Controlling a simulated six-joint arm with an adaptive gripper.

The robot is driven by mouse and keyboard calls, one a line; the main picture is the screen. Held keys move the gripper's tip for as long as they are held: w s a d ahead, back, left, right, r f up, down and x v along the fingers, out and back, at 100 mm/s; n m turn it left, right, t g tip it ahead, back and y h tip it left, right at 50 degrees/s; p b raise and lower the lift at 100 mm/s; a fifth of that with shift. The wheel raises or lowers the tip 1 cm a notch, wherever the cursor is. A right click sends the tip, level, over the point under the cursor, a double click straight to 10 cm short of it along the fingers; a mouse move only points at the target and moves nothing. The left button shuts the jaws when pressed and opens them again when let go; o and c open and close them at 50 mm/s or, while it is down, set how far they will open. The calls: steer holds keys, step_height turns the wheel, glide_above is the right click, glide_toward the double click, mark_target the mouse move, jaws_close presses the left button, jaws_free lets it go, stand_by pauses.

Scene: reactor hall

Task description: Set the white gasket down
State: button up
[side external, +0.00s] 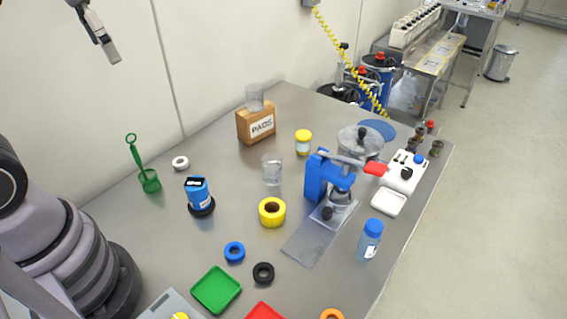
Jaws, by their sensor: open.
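The white gasket (180,163) is a small ring lying flat on the steel table, near its back left edge by the wall. Nothing is touching it. My gripper (111,54) is at the upper left, seen against the wall and apart from the gasket. It is open, and I see nothing held in it.
A green wand in a green cup (149,180) stands left of the gasket, and a blue container (198,193) stands to its front right. A wooden PADS box (243,126) is farther right. Blue (235,259) and black (263,281) rings lie nearer the front.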

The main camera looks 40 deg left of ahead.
steer(key=s+d+n+t+h, duration=0.1)
steer(key=s+n+t, duration=0.1)
steer(key=s, duration=0.4)
steer(key=shift+s+d+r+t, duration=0.2)
steer(key=shift+s+t, duration=0.15)
steer(key=shift+t, duration=0.25)
